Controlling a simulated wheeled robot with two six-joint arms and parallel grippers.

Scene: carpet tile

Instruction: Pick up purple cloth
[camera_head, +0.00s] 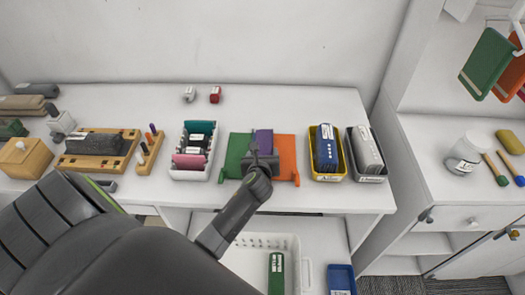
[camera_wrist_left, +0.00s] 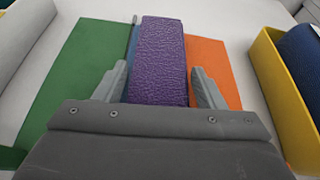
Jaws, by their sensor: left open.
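The purple cloth (camera_head: 263,140) is a folded, textured strip lying between a green sheet (camera_head: 236,155) and an orange sheet (camera_head: 287,155) on the white table. My left gripper (camera_head: 262,158) is over the near part of the cloth. In the left wrist view the purple cloth (camera_wrist_left: 160,58) runs between the two fingers of my left gripper (camera_wrist_left: 160,88), which are open. The cloth's near end is hidden by the gripper. My right gripper is not in view.
A yellow bin (camera_head: 314,166) and a dark grey bin (camera_head: 367,178) with rolled cloths stand to the right. A white basket (camera_head: 297,250) is below the table edge. The table behind the sheets is mostly clear.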

